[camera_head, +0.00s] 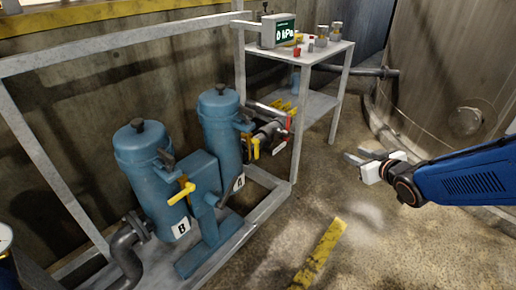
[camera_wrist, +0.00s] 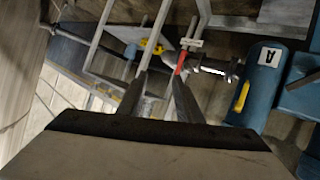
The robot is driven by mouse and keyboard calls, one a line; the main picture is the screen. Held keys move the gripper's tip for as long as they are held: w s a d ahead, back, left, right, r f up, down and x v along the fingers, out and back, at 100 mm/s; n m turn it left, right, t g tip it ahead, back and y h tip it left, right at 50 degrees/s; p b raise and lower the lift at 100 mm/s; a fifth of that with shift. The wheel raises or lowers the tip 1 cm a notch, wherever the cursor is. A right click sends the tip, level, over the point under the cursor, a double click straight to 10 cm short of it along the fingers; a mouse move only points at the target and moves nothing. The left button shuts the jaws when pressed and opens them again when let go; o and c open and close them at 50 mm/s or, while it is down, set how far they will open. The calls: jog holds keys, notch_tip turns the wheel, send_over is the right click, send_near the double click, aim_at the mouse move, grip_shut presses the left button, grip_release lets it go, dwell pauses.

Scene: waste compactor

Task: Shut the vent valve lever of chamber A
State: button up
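Chamber A (camera_head: 218,125) is the right one of two blue upright tanks. Its "A" plate also shows in the wrist view (camera_wrist: 268,56). A yellow lever (camera_head: 256,148) is on its right side and hangs down; a yellow lever also shows beside the "A" plate in the wrist view (camera_wrist: 241,97). A red lever (camera_head: 289,122) sits on the pipe to its right, also in the wrist view (camera_wrist: 180,62). I cannot read which is the vent valve. My gripper (camera_head: 352,158) is open and empty, right of the levers and apart from them.
Chamber B (camera_head: 143,165) stands left with its own yellow lever (camera_head: 182,193). A grey frame (camera_head: 265,207) surrounds the tanks. A shelf table (camera_head: 318,50) with a 0 kPa display (camera_head: 277,31) stands behind. The floor in front of my gripper is clear.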

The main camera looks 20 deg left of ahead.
jog(key=s+a+f+n+g+y, duration=0.1)
jog(key=a+f+n+y, duration=0.15)
jog(key=a, duration=0.35)
jog(key=a+f+n+g+y, duration=0.1)
jog(key=a+y, duration=0.2)
jog(key=a, duration=0.3)
jog(key=n+g+y, duration=0.2)
jog(key=g+y, duration=0.1)
jog(key=y, duration=0.2)
send_near(258, 148)
jog(key=x, duration=1)
jog(key=shift+a, duration=0.3)
grip_shut()
